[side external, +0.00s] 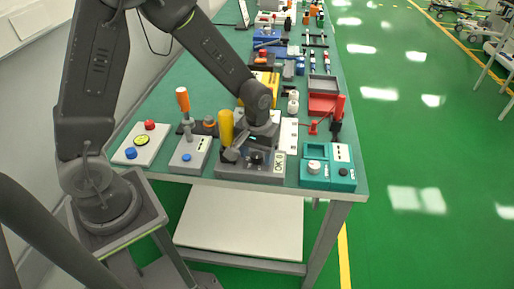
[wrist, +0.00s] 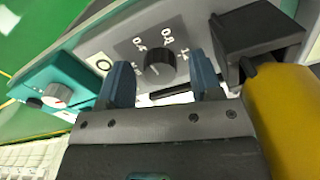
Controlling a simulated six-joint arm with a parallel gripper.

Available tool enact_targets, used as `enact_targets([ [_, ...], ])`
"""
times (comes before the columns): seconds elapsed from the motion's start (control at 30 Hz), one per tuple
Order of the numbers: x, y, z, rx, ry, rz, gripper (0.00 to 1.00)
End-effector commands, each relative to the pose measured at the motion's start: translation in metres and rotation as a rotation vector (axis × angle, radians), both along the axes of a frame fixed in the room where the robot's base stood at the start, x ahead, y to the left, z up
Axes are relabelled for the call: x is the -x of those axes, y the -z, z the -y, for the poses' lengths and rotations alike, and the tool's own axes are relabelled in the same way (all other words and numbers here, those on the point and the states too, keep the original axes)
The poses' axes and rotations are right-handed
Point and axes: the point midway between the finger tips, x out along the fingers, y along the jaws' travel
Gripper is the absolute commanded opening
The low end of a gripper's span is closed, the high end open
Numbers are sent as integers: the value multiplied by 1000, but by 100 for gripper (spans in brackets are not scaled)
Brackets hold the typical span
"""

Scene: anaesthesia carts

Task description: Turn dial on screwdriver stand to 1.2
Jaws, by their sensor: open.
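The screwdriver stand is a grey box (side external: 235,171) at the table's front edge, with a yellow-handled screwdriver (side external: 226,128) upright in it. Its black dial (side external: 256,158) is on the front panel. In the wrist view the dial (wrist: 159,63) sits on the grey panel (wrist: 112,38), with marks 0.4 and 0.8 legible and a third mark partly hidden at its right. I cannot tell where its pointer rests. My gripper (wrist: 163,82) is open, with one blue finger on each side of the dial, not visibly closed on it. In the side view my gripper (side external: 246,150) is just above the stand.
The yellow handle (wrist: 285,120) and black holder (wrist: 258,38) are close to my gripper's right in the wrist view. A teal box with a white knob (side external: 327,174) is right of the stand. A grey box with an orange-handled screwdriver (side external: 183,100) stands left.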

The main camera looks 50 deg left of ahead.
Motion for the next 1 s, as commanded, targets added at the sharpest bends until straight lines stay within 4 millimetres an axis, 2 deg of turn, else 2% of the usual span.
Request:
enact_targets([
  [0.17,-1,-16,0,0,0,6,59],
  [0.5,-1,-90,0,0,0,7,59],
  [0.7,-1,-123,0,0,0,4,59],
  [0.83,0,-134,0,0,0,2,59],
  [1.0,0,-138,0,0,0,0,59],
])
